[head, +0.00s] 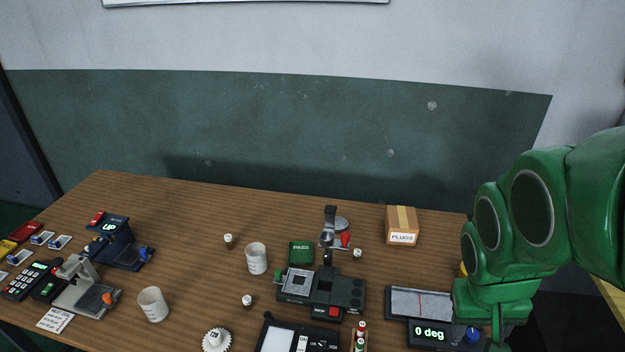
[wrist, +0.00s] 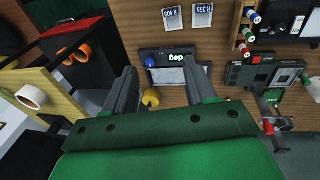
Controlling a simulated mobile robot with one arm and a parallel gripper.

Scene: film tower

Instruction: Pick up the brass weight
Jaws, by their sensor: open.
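The brass weight (wrist: 151,97) is a small yellow, rounded piece in the wrist view. It shows between the bases of my fingers, close to the left one, and its lower part is hidden by my gripper's body. In the head view only a yellow sliver (head: 463,269) shows at the left edge of my green arm, probably the same weight. My gripper (wrist: 163,75) is open, with its two grey fingers spread and nothing held between them. In the head view my arm reaches down at the right side of the table, and the fingers cannot be made out.
A device reading "0 deg" (head: 430,333) with a grey plate stands left of my arm. A box marked PLUGS (head: 401,226) stands behind it. A dark splicer-like device (head: 322,291) and white cups (head: 256,258) are further left. The wrist view shows a shelf with tape rolls (wrist: 31,96).

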